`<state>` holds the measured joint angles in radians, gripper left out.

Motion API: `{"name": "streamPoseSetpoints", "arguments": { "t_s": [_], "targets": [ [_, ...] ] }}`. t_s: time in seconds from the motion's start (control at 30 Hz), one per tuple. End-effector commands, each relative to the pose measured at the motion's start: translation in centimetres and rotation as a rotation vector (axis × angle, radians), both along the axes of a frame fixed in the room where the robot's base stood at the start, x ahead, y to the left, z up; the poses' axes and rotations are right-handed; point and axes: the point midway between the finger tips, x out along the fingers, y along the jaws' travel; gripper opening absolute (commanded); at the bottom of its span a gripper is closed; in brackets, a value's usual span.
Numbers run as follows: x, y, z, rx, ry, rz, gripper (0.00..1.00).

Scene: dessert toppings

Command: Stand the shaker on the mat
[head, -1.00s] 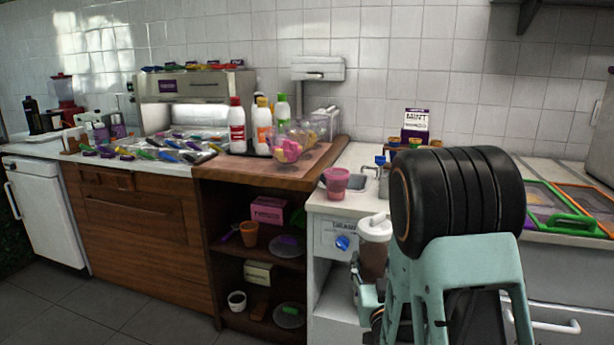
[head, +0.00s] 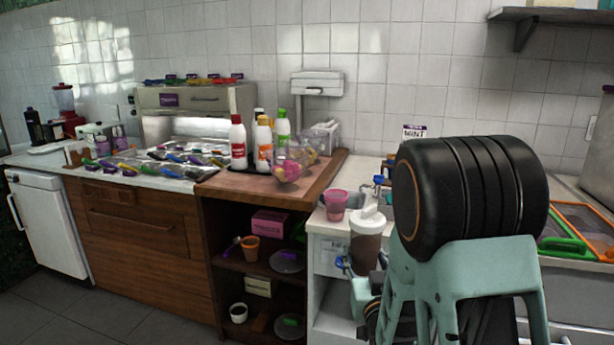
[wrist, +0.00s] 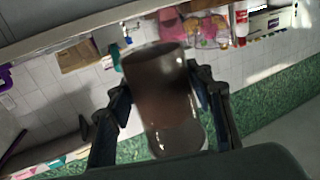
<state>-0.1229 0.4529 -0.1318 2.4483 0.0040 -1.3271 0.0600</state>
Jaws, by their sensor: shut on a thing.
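The shaker (head: 366,245) has a brown see-through body and a white lid. In the head view it is upright, in front of the white counter's edge with the lid just above counter height. My gripper (wrist: 160,82) is shut on the shaker, with one finger on each side of its body in the wrist view (wrist: 168,120). In the head view my arm hides most of the gripper. I cannot tell for sure which surface is the mat; a reddish-brown surface (head: 228,183) lies on the wooden counter around the bottles.
A pink cup (head: 335,205) stands on the white counter close behind the shaker. A red-capped bottle (head: 238,148), other bottles and a clear bowl (head: 290,165) crowd the wooden counter. Green (head: 563,247) and orange-framed (head: 590,222) pieces lie at the right. Open shelves are below.

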Motion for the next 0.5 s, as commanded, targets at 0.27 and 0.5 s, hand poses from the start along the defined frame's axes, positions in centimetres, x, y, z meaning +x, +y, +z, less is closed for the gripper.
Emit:
{"name": "streamPoseSetpoints", "arguments": {
  "t_s": [0.27,0.5],
  "targets": [
    [0.0,0.0,6.8,0.000,-0.002,0.000,0.13],
    [0.0,0.0,11.5,0.000,-0.002,0.000,0.13]
  ]
}}
